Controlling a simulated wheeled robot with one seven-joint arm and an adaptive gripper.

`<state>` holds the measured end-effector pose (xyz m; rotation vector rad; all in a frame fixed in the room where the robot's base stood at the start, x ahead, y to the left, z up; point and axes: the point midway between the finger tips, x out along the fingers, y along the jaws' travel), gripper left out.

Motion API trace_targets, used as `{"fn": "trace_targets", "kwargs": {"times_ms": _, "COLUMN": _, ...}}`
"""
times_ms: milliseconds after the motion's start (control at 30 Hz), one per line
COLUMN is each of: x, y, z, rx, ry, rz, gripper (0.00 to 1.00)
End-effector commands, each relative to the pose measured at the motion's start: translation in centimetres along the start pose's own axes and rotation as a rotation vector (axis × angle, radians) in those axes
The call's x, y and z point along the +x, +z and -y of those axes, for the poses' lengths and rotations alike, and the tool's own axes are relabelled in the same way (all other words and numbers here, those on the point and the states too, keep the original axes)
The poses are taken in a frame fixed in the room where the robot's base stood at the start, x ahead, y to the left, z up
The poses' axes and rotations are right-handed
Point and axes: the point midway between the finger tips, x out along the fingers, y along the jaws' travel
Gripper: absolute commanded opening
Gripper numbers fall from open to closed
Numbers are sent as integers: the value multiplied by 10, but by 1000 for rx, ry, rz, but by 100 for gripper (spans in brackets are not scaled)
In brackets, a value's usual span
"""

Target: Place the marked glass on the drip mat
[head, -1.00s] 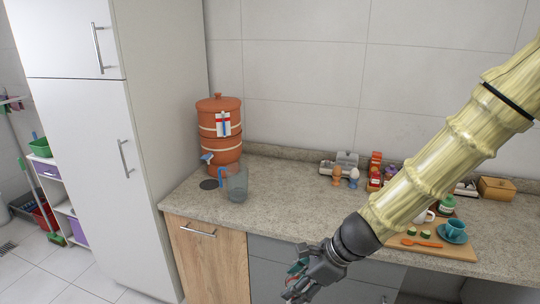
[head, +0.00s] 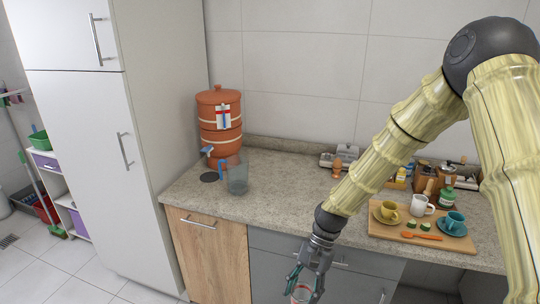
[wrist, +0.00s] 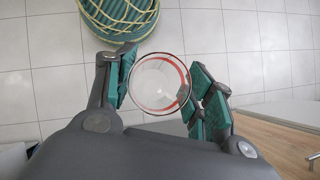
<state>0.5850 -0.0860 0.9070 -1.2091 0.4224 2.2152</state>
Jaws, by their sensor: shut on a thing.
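The marked glass (wrist: 146,84) is clear with a red band near its rim. In the wrist view it sits between the two teal-padded fingers of my gripper (wrist: 164,90), which is shut on it. In the head view the glass (head: 301,293) is at the bottom edge, partly cut off, held by my gripper (head: 306,282) in front of the grey drawers, below the counter top. The drip mat appears to be the dark round disc (head: 209,177) on the counter, under the tap of the clay dispenser. Nothing stands on it.
The clay dispenser (head: 219,125) stands behind the disc, and a clear pitcher (head: 238,180) stands close to its right. A wooden board (head: 400,233) with cups is at the right. The counter's middle (head: 285,195) is clear.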

Motion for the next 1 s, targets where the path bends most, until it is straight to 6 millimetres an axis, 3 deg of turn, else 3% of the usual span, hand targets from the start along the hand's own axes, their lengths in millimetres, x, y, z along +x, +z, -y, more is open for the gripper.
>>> {"fn": "trace_targets", "kwargs": {"times_ms": 233, "x": 18, "y": -46, "z": -29, "rx": -291, "ry": 186, "rz": 3, "gripper": 25}}
{"fn": "trace_targets", "kwargs": {"times_ms": 500, "x": 24, "y": -88, "z": -55, "rx": -507, "ry": 324, "rz": 0, "gripper": 25}}
{"fn": "trace_targets", "kwargs": {"times_ms": 700, "x": 23, "y": -99, "z": -61, "rx": -562, "ry": 360, "rz": -2, "gripper": 25}}
{"fn": "trace_targets", "kwargs": {"times_ms": 1000, "x": 24, "y": -99, "z": -61, "rx": -565, "ry": 359, "rz": -4, "gripper": 25}}
